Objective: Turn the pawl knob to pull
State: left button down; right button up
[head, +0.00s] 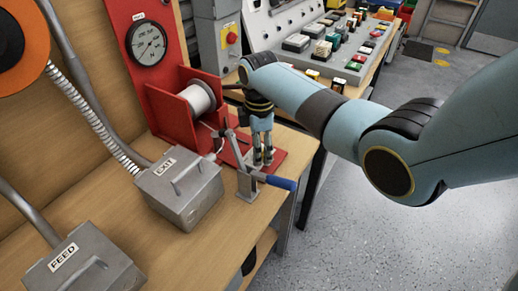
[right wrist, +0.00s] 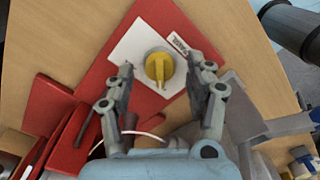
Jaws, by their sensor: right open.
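The yellow pawl knob (right wrist: 158,66) sits on a white plate (right wrist: 130,50) on a red base in the right wrist view. A small label (right wrist: 178,44) stands beside it, its lettering too small to read surely. My right gripper (right wrist: 166,70) is open, with one fingertip on each side of the knob and a gap to each. In the head view my right gripper (head: 263,158) points down over the red base, and the knob is hidden there. My left gripper is not in view.
A red stand with a wire spool (head: 200,97) is left of the gripper. A metal clamp with a blue handle (head: 282,183) stands close in front. Grey EXIT (head: 183,205) and FEED (head: 95,275) boxes lie left. A gauge (head: 147,42) is behind.

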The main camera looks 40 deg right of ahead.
jog(key=shift+f, duration=0.3)
jog(key=c, duration=0.7)
grip_shut()
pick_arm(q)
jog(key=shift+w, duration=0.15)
